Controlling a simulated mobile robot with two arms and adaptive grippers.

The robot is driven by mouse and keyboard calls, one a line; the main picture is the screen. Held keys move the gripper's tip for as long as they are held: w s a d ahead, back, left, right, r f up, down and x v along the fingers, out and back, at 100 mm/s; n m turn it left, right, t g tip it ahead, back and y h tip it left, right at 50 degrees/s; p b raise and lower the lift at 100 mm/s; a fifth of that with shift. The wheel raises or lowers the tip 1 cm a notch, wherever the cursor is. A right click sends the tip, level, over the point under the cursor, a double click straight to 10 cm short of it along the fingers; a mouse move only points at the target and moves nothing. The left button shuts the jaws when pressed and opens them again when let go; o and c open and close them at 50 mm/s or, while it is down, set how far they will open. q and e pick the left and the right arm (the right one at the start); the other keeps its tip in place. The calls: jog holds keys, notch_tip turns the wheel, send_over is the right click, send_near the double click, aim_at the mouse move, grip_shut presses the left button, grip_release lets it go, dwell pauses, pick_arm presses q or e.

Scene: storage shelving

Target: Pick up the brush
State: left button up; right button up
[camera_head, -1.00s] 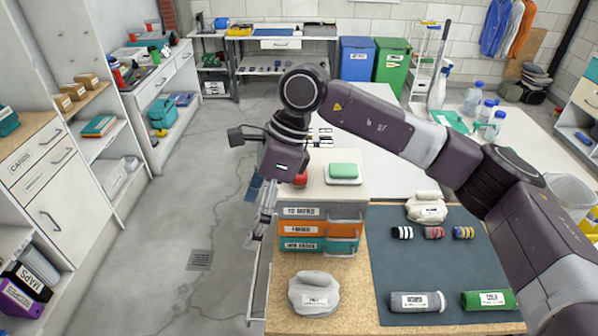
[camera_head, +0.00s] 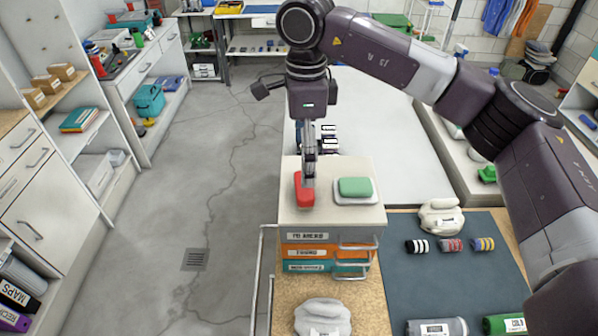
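A red block-shaped item (camera_head: 304,192), possibly the brush, lies on the pale top of a small drawer unit (camera_head: 347,213). Its underside is hidden, so I cannot tell for sure that it is the brush. My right gripper (camera_head: 309,180) points down at the red item, its fingertips overlapping its upper right part in the picture. The fingers appear nearly edge-on, so I cannot tell whether they are open or shut, or touching it. My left gripper is not in view.
A green block (camera_head: 356,186) sits on a white tray (camera_head: 357,199) close to the right of the red item. A white bundle (camera_head: 322,316) lies in front of the drawers. Rolls and small bands lie on a dark mat (camera_head: 440,285). Open floor (camera_head: 205,190) is at left.

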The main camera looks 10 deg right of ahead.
aim_at(304, 190)
jog(key=shift+w+f, duration=0.3)
jog(key=shift+w, duration=0.2)
jog(key=shift+f+p, duration=0.3)
jog(key=shift+f, duration=0.1)
jog(key=shift+s+f+p, duration=0.4)
jog(key=shift+s+f, duration=0.1)
jog(key=shift+s, duration=0.15)
jog(key=shift+s+f+p, duration=0.2)
jog(key=shift+f+p, duration=0.05)
jog(key=shift+p, duration=0.1)
jog(key=f, duration=0.1)
jog(key=f+p, duration=0.1)
jog(key=f, duration=0.1)
jog(key=f+p, duration=0.1)
jog(key=shift+w+f, duration=0.4)
jog(key=shift+s, duration=0.15)
jog(key=c, duration=1.2)
jog(key=shift+c, duration=0.2)
jog(key=shift+r, duration=0.15)
